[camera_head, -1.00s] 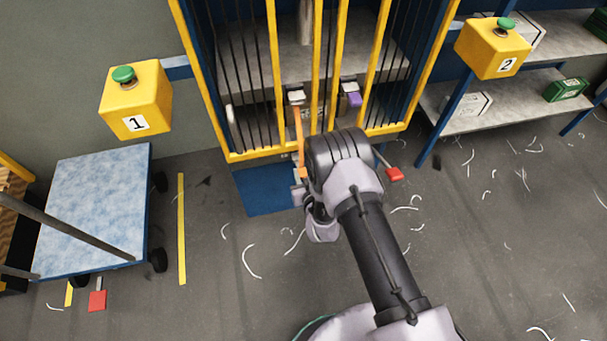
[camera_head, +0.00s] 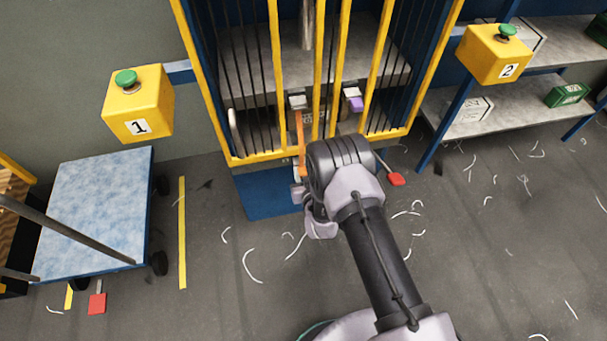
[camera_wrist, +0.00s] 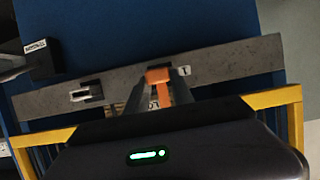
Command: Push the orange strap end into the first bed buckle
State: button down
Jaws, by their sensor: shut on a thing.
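The orange strap (camera_head: 300,130) hangs from a light-coloured fitting behind the yellow bars and runs down to my gripper (camera_head: 299,182). In the wrist view the orange strap end (camera_wrist: 158,76) sits between the two grey fingers of my gripper (camera_wrist: 156,92), which are shut on it. The strap end is right at the bed buckle beside the label 1 on the grey bed bar (camera_wrist: 230,64). The fingers and strap cover most of that buckle, so I cannot tell whether the end is inside it. A second buckle (camera_wrist: 86,93) sits further left on the bar, empty.
Yellow bars (camera_head: 277,60) of the loom stand just beyond my gripper. A blue cart (camera_head: 95,210) stands left. The floor between is open, with scattered scraps.

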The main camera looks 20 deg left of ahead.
jog(key=c, duration=1)
grip_release()
jog(key=p+v, duration=0.7)
jog(key=v, duration=1)
jog(key=shift+s+d, duration=0.1)
jog(key=shift+s, duration=0.1)
